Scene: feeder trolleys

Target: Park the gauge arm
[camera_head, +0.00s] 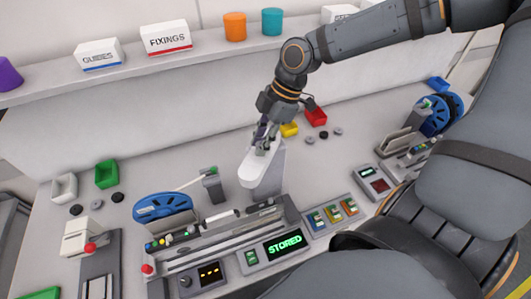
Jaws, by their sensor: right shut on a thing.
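The gauge arm (262,170) appears as a pale, rounded upright piece behind the middle of the feeder unit. My right gripper (264,146) comes down from the upper right and is shut at its top end. The fingers partly hide what they grip. A display (285,246) on the front of the unit reads "STORED" in green. My left gripper is not in view.
A blue reel (163,207) stands left of the unit, and another blue reel (436,115) is at the right. A shelf (120,75) with boxes and cups runs behind.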

